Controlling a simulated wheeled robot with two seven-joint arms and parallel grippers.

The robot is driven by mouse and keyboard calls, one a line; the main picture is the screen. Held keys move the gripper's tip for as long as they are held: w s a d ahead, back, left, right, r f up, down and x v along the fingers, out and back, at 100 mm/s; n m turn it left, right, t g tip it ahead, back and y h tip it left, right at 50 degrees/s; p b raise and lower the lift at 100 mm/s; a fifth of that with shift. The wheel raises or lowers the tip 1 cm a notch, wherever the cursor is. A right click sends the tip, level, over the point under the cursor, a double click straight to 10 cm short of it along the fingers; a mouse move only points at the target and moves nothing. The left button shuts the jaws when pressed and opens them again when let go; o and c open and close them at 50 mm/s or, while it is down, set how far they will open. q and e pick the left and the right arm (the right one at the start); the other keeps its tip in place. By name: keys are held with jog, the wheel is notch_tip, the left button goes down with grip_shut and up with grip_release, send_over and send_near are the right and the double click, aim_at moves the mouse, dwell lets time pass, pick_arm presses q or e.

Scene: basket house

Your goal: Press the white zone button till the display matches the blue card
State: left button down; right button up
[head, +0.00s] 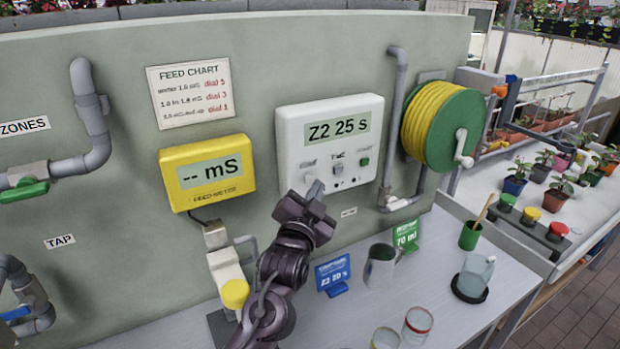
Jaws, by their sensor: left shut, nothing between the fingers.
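The white control box (285,125) on the wall has a display (337,129) reading "Z2 25 s". Below the display is a row of small labelled buttons, with a grey one (337,169) in the middle under "TIME". The blue card (333,276) stands on the bench and seems to read "Z2 20 s". My left gripper (314,190) is shut and empty, its tips at the box's lower left; contact cannot be told. My right gripper is out of view.
A yellow feed meter (207,172) hangs left of the box. A yellow hose reel (443,125) and a grey pipe are to its right. A metal mug (380,266), a green card (407,235) and jars (417,326) stand on the bench near my left arm.

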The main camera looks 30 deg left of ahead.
pick_arm(q)
jog(key=shift+s+d+p, duration=0.2)
jog(key=shift+s+d, duration=0.2)
jog(key=shift+d, duration=0.25)
jog(key=shift+s+d+p, duration=0.15)
jog(key=shift+s+d, duration=0.25)
jog(key=shift+d, duration=0.3)
jog(key=shift+s+d+p, duration=0.2)
jog(key=shift+s+d, duration=0.2)
jog(key=shift+d, duration=0.25)
